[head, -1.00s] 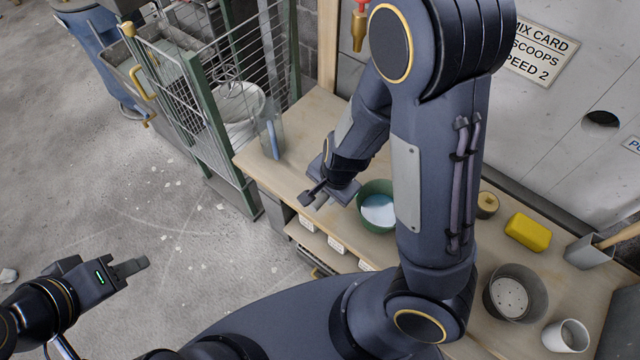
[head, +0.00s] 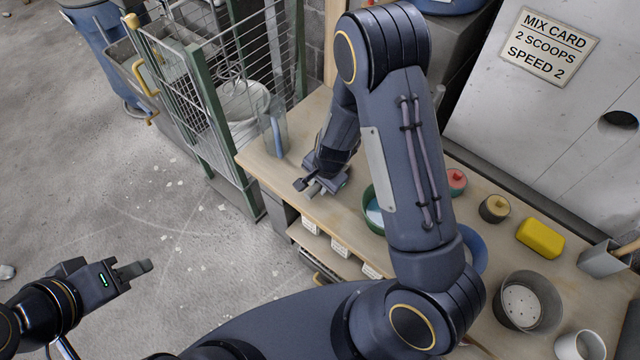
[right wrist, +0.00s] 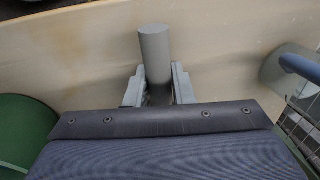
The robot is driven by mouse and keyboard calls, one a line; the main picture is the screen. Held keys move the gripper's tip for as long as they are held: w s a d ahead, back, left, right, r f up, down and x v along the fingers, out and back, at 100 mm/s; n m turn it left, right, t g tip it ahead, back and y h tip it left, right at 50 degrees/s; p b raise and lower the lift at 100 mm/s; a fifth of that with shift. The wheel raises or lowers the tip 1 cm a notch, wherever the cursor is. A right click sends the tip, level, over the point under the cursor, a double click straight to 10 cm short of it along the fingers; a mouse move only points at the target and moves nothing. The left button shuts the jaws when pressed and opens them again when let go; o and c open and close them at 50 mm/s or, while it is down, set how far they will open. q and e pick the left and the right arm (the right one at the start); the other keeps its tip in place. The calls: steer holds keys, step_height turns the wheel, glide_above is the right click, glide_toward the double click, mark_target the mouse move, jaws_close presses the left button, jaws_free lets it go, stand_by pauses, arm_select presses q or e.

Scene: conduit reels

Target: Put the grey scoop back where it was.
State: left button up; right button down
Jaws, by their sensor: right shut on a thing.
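My right gripper (head: 314,189) is above the wooden bench near its front edge, between the green bowl and the clear container. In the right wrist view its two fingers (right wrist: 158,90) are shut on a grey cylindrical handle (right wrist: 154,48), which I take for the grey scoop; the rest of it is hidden. The clear container (head: 272,132) at the bench's left end holds something blue; it also shows in the right wrist view (right wrist: 287,68). My left gripper (head: 132,270) is over the floor, far from the bench; its finger gap is not visible.
The green bowl (head: 368,221) with pale contents is partly behind my right arm. Further right stand a red-lidded tin (head: 456,181), a tan-topped tin (head: 494,208), a yellow block (head: 541,238), a grey pot (head: 543,285) and a white cup (head: 580,347). A wire cage (head: 240,70) adjoins the bench's left end.

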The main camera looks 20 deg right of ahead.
steer(key=shift+r, duration=0.1)
steer(key=shift+f, duration=0.2)
steer(key=c, duration=1.2)
jaws_free()
steer(key=shift+r, duration=0.1)
steer(key=shift+c, duration=0.2)
